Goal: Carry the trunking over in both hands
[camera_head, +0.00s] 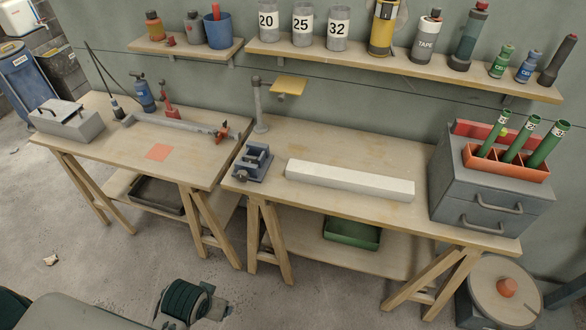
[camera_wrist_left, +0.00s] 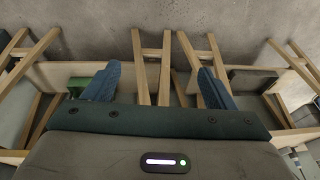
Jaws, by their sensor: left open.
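The trunking is a long white bar (camera_head: 350,181) lying flat on the right-hand workbench (camera_head: 300,205), in the head view. It runs from the blue-grey vise toward the grey drawer box. My left gripper (camera_wrist_left: 158,85) shows in the left wrist view as two blue fingers set wide apart, with only bench legs and floor seen between them. It is open, empty and away from the trunking, which I cannot make out in that view. My right gripper is in neither view.
A blue-grey vise (camera_head: 253,162) stands left of the trunking. A grey drawer box (camera_head: 490,185) with an orange rack of green tubes stands right. The left bench (camera_head: 110,155) holds a grey toolbox (camera_head: 68,122) and a long grey rail. Shelves hang above. Bench space before the trunking is clear.

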